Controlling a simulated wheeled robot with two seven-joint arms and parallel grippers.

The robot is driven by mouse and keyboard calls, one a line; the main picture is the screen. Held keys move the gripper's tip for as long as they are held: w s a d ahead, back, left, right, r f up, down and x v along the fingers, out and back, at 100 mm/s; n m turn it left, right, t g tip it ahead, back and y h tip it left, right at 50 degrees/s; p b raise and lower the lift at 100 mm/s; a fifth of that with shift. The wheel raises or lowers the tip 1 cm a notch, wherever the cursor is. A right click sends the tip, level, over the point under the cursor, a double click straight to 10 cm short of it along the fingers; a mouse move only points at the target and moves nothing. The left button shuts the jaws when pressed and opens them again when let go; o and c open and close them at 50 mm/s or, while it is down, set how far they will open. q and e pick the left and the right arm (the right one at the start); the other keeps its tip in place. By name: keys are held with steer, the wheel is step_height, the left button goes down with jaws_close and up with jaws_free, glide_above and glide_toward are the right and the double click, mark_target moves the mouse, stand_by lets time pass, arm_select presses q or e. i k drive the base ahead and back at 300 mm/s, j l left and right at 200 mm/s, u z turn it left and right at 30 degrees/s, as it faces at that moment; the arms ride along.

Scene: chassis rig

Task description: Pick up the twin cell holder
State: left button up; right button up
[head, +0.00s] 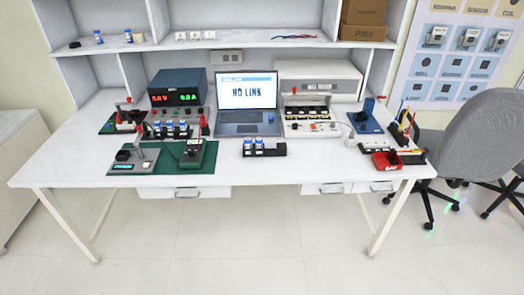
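A black holder (278,150) with two blue-and-white cells (259,144) lies near the front middle of the white table, in front of the laptop. The cells stand in its left part, and its right end looks empty. It looks like the twin cell holder. A second dark holder (172,136) with several blue-topped cells stands further left, in front of the power supply. Neither of my grippers shows in the head view.
Green boards (172,165) with small fixtures lie to the left. A tester with dark slots (310,127), a blue stand (366,124) and a red bin (384,161) are to the right.

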mark_target(281, 150)
steer(key=i+l, duration=0.15)
steer(key=i, duration=0.65)
steer(key=i+l, duration=0.1)
steer(key=i, duration=0.7)
